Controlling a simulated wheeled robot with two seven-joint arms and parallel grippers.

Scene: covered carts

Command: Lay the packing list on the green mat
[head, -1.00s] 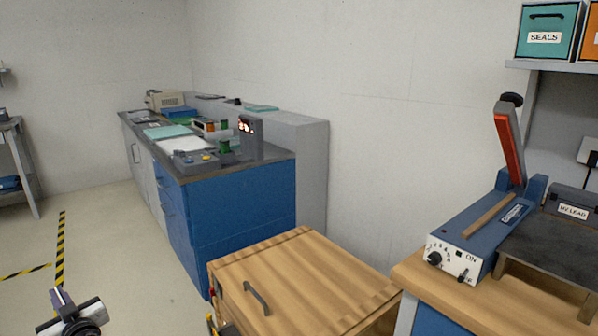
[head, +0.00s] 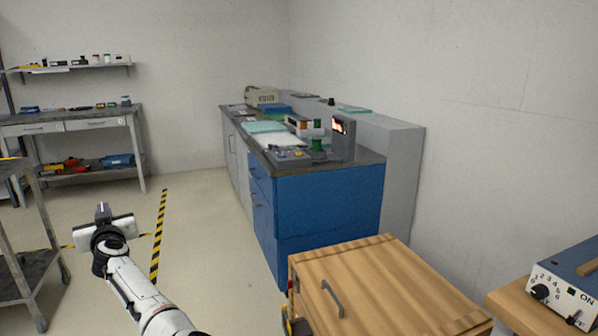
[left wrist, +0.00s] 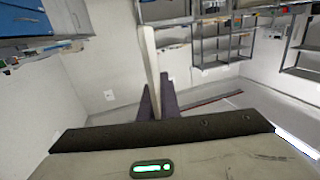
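My left gripper (head: 102,212) is out over the floor at the lower left of the head view, well away from the counter. In the left wrist view its two dark fingers (left wrist: 156,98) are close together. A pale narrow strip (left wrist: 149,48) shows between and beyond them; I cannot tell whether it is a sheet held edge-on. A flat teal-green sheet (head: 265,126) lies on the dark counter top, and white sheets (head: 279,139) lie nearer. I cannot tell which is the mat or the packing list. My right gripper is not in view.
The blue-fronted counter (head: 325,210) stands mid-view. A wooden cart (head: 385,285) with a grey handle stands in front at right. A grey cart (head: 22,262) is at far left, a workbench (head: 92,120) behind. Floor with striped tape (head: 160,235) is open between.

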